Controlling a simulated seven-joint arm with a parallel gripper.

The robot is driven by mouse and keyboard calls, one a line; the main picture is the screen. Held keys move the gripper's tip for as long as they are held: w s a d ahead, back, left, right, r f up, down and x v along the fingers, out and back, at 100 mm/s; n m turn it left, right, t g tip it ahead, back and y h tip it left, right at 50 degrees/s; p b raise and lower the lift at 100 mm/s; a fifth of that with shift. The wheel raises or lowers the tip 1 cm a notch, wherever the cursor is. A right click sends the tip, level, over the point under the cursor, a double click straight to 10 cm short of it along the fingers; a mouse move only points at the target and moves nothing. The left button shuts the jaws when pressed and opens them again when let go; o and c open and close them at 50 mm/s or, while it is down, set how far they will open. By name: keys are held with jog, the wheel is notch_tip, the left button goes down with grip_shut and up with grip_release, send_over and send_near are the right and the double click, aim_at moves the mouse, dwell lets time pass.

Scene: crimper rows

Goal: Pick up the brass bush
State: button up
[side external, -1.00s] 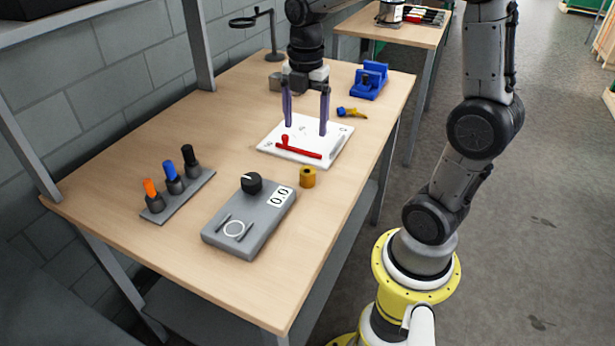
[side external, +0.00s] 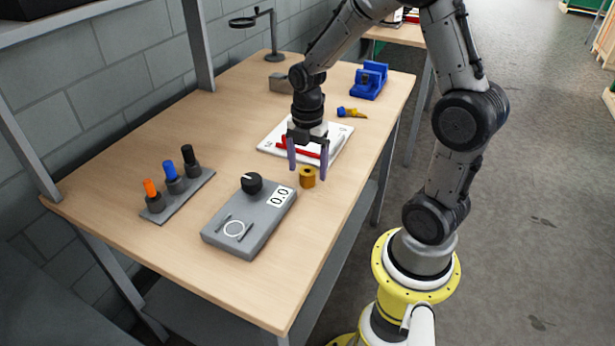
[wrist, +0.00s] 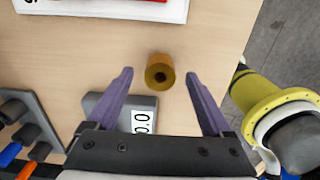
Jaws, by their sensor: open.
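The brass bush (side external: 308,177) is a short golden cylinder with a hole in its top, upright on the wooden bench near its right edge. In the wrist view the bush (wrist: 160,72) lies ahead of and between my two fingers, touching neither. My gripper (side external: 308,174) is open and empty, pointing down with its purple fingers on either side of the bush in the side view. In the wrist view my gripper (wrist: 158,80) also shows spread fingers with bench surface between them.
A grey box with a black knob and display (side external: 248,222) lies close to the bush, front left. Behind is a white board (side external: 272,139) with a red tool (side external: 285,141). A rack of coloured-handled tools (side external: 202,184) stands left. A blue vice-like block (side external: 370,82) stands farther back.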

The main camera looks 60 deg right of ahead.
jog(key=shift+f, duration=0.95)
jog(key=shift+r, duration=0.1)
grip_shut()
